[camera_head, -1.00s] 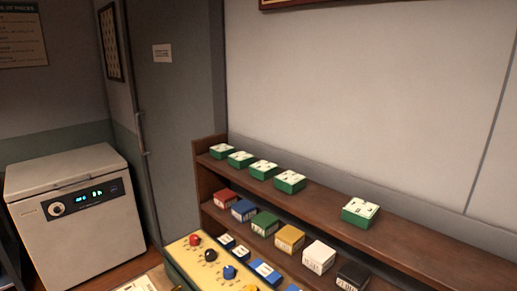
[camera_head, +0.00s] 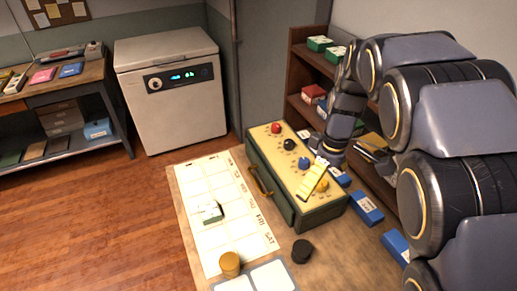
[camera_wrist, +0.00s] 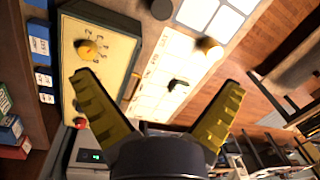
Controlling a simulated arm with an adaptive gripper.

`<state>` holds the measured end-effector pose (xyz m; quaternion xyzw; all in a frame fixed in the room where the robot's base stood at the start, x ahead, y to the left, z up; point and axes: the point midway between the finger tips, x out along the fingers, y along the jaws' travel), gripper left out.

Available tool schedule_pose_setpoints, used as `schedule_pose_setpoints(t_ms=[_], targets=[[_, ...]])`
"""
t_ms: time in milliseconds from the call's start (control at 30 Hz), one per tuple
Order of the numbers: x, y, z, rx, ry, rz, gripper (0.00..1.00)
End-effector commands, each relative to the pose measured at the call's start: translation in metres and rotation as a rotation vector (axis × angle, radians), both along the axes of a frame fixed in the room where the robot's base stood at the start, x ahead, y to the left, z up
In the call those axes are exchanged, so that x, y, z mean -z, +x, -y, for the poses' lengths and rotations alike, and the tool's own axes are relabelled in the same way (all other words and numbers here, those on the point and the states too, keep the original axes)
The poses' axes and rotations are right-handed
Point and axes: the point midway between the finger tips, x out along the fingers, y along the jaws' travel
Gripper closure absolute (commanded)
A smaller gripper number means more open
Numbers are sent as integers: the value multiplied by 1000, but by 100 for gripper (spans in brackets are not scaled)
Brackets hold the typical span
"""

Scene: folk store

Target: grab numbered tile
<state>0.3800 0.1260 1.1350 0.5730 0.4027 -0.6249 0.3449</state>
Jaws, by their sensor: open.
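A small green-and-white tile (camera_head: 211,212) lies on the white calendar sheet (camera_head: 196,178) on the table. Its marking is too small to read. In the wrist view, a small dark green and white shape that looks like this tile (camera_wrist: 178,84) shows on the sheet between my fingers. My gripper (camera_wrist: 160,84) is open, with its two yellow fingers wide apart and nothing between them. In the head view, a yellow finger (camera_head: 312,180) shows over the control box, to the right of the tile. More green-and-white tiles (camera_head: 320,44) stand on the upper shelf, partly hidden by my arm.
A green control box (camera_head: 270,184) with coloured knobs stands between the sheet and the shelf. Blue blocks (camera_head: 366,208) lie beside it. A black disc (camera_head: 302,250), a yellow cylinder (camera_head: 230,263) and pale cards (camera_head: 272,276) are at the front. A white machine (camera_head: 172,90) stands behind.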

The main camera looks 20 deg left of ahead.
Motion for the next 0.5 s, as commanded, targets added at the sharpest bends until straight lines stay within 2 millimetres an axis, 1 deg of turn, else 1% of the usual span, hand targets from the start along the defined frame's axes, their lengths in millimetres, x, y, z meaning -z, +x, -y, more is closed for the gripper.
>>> schedule_pose_setpoints(t_ms=[33,67,100,167,233,267,300,367,400,500], targets=[[15,13,-19,-96,17,-2,3],[23,19,-30,-152,30,-4,3],[34,27,-45,-227,49,-3,3],[50,36,-69,-343,80,-1,3],[71,43,-98,-478,120,1,3],[81,44,-110,-536,140,-2,3],[92,46,-128,-613,167,4,3],[111,45,-154,-728,212,5,3],[123,43,-171,-801,243,6,3],[148,35,-208,-961,321,16,3]])
